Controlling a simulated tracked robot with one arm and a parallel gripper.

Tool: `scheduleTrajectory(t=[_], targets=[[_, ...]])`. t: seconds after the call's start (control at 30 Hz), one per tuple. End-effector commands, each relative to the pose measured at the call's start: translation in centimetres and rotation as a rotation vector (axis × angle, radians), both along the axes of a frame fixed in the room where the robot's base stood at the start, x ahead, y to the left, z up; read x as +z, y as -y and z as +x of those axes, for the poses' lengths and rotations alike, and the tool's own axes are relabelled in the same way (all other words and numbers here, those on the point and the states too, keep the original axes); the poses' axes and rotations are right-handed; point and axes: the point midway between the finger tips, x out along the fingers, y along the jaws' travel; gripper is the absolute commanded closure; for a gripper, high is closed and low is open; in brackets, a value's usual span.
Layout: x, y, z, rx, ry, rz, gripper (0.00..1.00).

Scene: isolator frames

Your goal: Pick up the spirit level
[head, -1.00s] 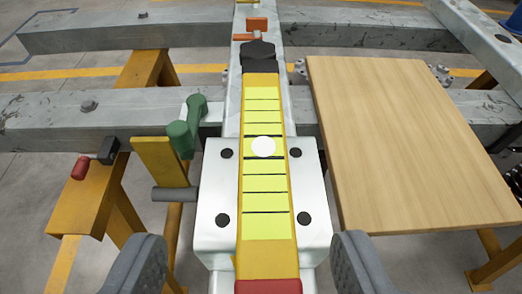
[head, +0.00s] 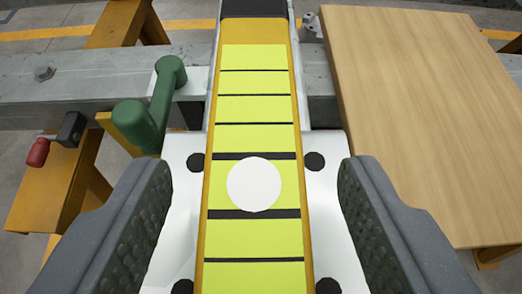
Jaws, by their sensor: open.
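The spirit level (head: 252,135) is a long yellow bar with a yellow-green face, black cross lines, a white round spot and a black far end. It runs away from me down the middle of the head view, and its near end is out of frame. It lies over a white block with black bolts. My gripper (head: 256,190) is open, with one grey padded finger on each side of the level. A gap shows between each finger and the bar. Nothing is between the fingers except the level below or ahead; the exact height difference cannot be told.
A green handle (head: 158,104) stands close at the left of the white block (head: 180,235). A wooden board (head: 425,110) lies at the right. A grey steel beam (head: 85,88) crosses behind.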

Motion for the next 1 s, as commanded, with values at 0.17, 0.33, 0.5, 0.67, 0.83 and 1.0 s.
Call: scheduleTrajectory(t=[0.17,0.33,0.5,0.67,0.83,1.0], targets=[[0.0,0.0,0.3,-0.001,0.001,0.000,0.45],[0.0,0.0,0.3,-0.001,0.002,0.000,0.68],[0.0,0.0,0.3,-0.001,0.002,0.000,1.00],[0.0,0.1,0.3,-0.001,0.003,0.000,1.00],[0.4,0.0,0.3,-0.001,0.003,0.000,1.00],[1.6,0.0,0.3,-0.001,0.005,0.002,1.00]])
